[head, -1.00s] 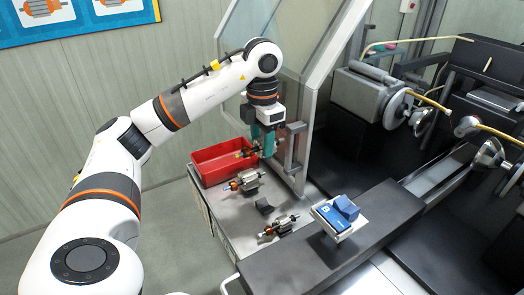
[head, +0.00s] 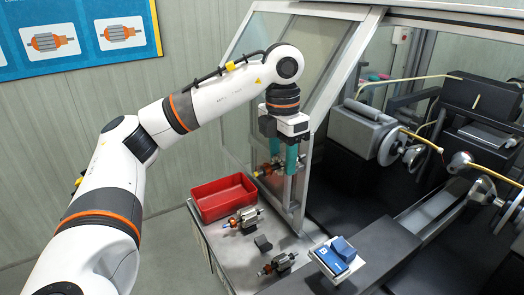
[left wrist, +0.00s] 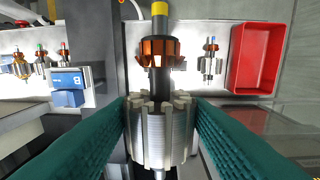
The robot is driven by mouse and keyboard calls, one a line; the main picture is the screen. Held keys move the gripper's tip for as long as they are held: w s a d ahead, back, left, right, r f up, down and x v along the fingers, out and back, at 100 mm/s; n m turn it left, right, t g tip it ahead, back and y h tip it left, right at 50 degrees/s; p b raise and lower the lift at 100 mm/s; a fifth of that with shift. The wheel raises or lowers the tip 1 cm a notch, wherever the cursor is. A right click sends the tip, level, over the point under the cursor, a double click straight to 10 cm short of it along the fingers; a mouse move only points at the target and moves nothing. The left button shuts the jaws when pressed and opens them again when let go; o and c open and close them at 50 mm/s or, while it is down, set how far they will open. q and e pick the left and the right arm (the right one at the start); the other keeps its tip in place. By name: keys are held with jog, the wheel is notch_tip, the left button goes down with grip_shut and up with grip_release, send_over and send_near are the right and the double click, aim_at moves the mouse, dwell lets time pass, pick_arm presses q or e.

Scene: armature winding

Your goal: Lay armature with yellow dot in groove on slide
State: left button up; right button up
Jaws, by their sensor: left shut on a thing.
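My left gripper (head: 282,166) is shut on an armature (head: 268,169) and holds it in the air above and right of the red tray. In the left wrist view the held armature (left wrist: 160,130) has a yellow shaft end, a copper commutator and a grey slotted core between my teal fingers (left wrist: 160,137). I cannot make out a groove on a slide for certain in either view. A grey rail (head: 440,212) runs along the machine at the right. My right gripper is not in view.
The red tray (head: 196,207) looks empty. A blue block (head: 334,259) marked B sits at the right. A glass-panelled frame (head: 306,160) stands close beside my gripper.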

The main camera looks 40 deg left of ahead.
pick_arm(q)
jog(key=s+d+h, duration=0.1)
jog(key=s+d, duration=0.2)
jog(key=d, duration=1.4)
jog(key=shift+g, duration=0.3)
jog(key=shift+w+d+f+b, duration=0.15)
jog(key=shift+f+b, duration=0.5)
jog(key=shift+f, duration=0.65)
jog(key=shift+w+a+f+b, duration=0.1)
jog(key=shift+f+b, duration=0.55)
jog(key=shift+f, duration=0.65)
jog(key=shift+f+b, duration=1.05)
jog(key=shift+f, duration=0.15)
jog(key=shift+f+b, duration=0.35)
jog(key=shift+b, duration=0.05)
jog(key=o, duration=1.2)
jog(key=shift+d, duration=0.1)
jog(key=shift+o, duration=0.2)
jog(key=shift+r, duration=0.15)
